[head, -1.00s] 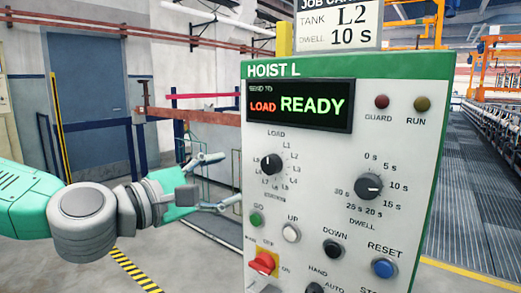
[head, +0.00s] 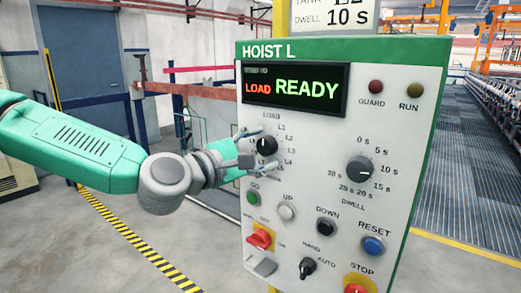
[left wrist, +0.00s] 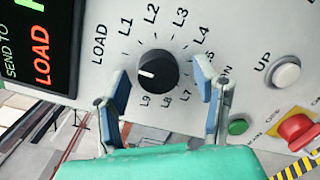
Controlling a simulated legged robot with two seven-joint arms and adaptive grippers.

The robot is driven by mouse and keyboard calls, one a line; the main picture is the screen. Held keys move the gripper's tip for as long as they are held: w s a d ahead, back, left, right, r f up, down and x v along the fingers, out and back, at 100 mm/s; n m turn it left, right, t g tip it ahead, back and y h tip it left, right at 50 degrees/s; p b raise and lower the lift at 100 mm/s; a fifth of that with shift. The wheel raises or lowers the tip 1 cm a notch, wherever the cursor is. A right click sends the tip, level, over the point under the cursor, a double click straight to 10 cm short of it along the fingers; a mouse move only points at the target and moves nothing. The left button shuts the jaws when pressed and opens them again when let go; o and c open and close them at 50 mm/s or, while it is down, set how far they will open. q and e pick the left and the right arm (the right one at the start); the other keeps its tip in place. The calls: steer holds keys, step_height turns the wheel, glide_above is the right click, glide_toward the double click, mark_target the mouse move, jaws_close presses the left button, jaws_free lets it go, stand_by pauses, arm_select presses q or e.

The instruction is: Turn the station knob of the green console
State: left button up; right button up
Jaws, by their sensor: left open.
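The green-topped console (head: 330,50) labelled HOIST L fills the right half of the head view. Its station knob (head: 267,146) is a round black dial with a white pointer mark and LOAD, L1, L2 and further labels around it. In the left wrist view the knob (left wrist: 157,71) has its mark toward LOAD. My left gripper (head: 263,150) is open at the knob, one finger above and one below it in the head view. In the left wrist view the fingers (left wrist: 160,90) stand on either side of the knob, apart from it. My right gripper is not in view.
The display (head: 295,90) reads LOAD READY. A dwell knob (head: 359,169), a green button (head: 253,198), a white UP button (head: 287,212) and a red switch (head: 260,239) are nearby on the panel. A job card (head: 335,14) stands above.

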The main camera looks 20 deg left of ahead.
arm_select(q)
steer(key=c, duration=1.1)
steer(key=shift+f, duration=0.1)
steer(key=shift+c, duration=0.2)
